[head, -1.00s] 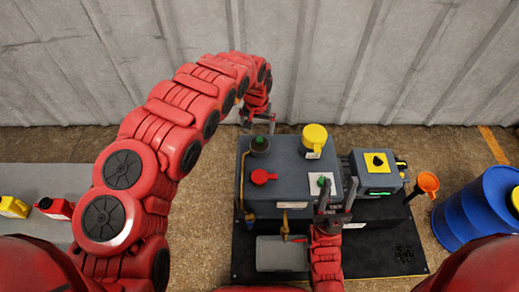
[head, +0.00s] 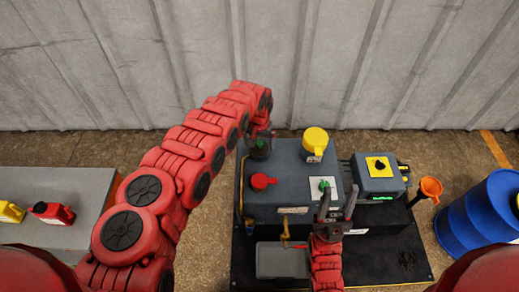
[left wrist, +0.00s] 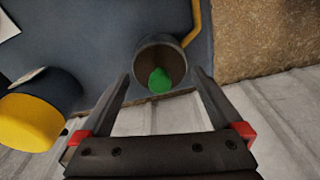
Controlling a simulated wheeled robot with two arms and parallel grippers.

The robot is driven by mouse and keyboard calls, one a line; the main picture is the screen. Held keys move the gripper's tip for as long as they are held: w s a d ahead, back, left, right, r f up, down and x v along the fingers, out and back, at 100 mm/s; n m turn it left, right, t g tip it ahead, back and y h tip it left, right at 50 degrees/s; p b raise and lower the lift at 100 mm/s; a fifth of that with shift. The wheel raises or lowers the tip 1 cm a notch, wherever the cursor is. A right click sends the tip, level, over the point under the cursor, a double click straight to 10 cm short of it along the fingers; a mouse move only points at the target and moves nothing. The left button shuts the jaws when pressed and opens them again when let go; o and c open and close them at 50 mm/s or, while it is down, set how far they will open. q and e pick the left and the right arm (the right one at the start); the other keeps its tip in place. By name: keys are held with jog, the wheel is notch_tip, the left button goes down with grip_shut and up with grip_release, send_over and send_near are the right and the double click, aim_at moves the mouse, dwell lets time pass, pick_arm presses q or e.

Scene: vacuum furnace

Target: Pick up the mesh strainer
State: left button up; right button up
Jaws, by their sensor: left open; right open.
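A dark round filler neck (left wrist: 150,52) stands at the far left corner of the grey machine top and shows in the left wrist view with a green piece (left wrist: 160,80) inside it. The green piece may be part of the mesh strainer; no mesh can be made out. My left gripper (left wrist: 163,76) is open and empty, its two fingers on either side of the neck's opening. In the head view my left gripper (head: 259,135) is at the neck (head: 259,151) and partly covers it. My right gripper (head: 337,196) is open and empty near the machine's front right.
The machine (head: 285,165) carries a yellow cap (head: 315,140), a red knob (head: 262,181) and a green knob (head: 323,185). A grey control box (head: 376,172), orange funnel (head: 431,187) and blue barrel (head: 480,215) are right. A bench (head: 85,185) with red and yellow cans is left.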

aim_at(259, 142)
pick_arm(q)
jog(key=c, duration=1.2)
jog(key=shift+o, duration=0.2)
notch_tip(259, 142, up, 9)
jog(key=shift+f+p, duration=0.1)
jog(key=shift+p, duration=0.95)
jog(key=shift+r, duration=0.45)
jog(key=shift+w+d+r+p, duration=0.15)
jog(key=shift+d+p, duration=0.1)
jog(key=shift+p, duration=0.2)
jog(key=shift+w+d+f+m+p, duration=0.15)
jog(key=shift+d+m+p, duration=0.6)
jog(key=shift+p, duration=0.15)
jog(key=shift+w+d+f+m+p, duration=0.1)
jog(key=shift+d+f+m+p, duration=0.05)
jog(key=shift+d+m+p, duration=0.65)
jog(key=shift+a, duration=0.15)
jog(key=shift+s+r, duration=0.1)
